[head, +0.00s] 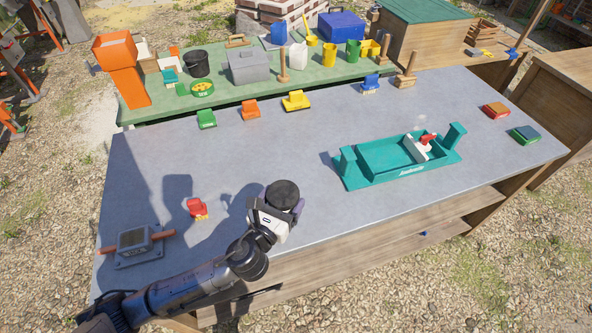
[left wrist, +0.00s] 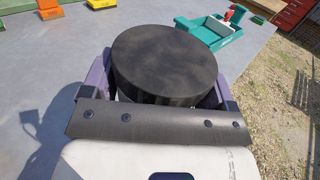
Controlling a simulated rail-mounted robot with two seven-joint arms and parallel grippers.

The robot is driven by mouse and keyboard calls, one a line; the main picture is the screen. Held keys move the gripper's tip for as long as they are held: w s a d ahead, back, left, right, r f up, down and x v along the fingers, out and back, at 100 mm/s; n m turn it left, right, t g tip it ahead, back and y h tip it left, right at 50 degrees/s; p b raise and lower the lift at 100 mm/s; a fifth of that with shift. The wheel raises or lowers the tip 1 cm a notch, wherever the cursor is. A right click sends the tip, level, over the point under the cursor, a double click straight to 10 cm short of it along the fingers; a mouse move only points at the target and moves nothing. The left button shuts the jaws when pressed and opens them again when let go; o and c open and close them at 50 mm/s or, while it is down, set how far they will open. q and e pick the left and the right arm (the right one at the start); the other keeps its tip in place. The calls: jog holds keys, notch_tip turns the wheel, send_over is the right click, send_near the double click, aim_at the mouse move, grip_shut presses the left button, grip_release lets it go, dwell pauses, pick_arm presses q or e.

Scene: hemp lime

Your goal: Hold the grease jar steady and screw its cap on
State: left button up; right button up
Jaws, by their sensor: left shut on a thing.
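My left gripper (head: 275,206) reaches in over the front of the grey table and is shut on the grease jar. A wide, round black cap (head: 283,192) shows at the top of the jar; it also shows in the left wrist view (left wrist: 165,60). The purple-grey fingers (left wrist: 163,90) sit on both sides below the cap's rim. A narrow pale strip under the cap is all I see of the jar's body; the gripper hides the rest. I cannot tell whether the cap is threaded on or only resting. My right gripper is not in view.
A teal tray (head: 349,173) with a white and red item stands right of the jar. A red block (head: 197,208) and a grey device with orange handles (head: 134,240) lie to the left. Small coloured pieces line the back edge. The table's middle is clear.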

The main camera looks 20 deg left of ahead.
aim_at(278, 203)
pick_arm(q)
jog(key=shift+a+f+y, duration=0.2)
jog(key=shift+y, duration=0.2)
jog(key=s+r, duration=0.1)
jog(key=r, duration=0.3)
jog(key=s+r, duration=0.1)
jog(key=shift+s+d+r, duration=0.3)
jog(key=shift+d+r, duration=0.05)
jog(key=shift+r, duration=0.05)
jog(key=r, duration=0.6)
jog(key=shift+s+d, duration=0.1)
jog(key=shift+s, duration=0.15)
notch_tip(278, 203, up, 35)
jog(key=p, duration=3.6)
jog(key=shift+r, duration=0.2)
jog(key=d+f+m+g+h, duration=0.4)
jog(key=d+f+m+h, duration=0.3)
jog(key=d+f+h, duration=0.3)
jog(key=shift+s+d+f+m+h, duration=0.45)
jog(key=shift+d+h, duration=0.55)
jog(key=shift+d, duration=1.35)
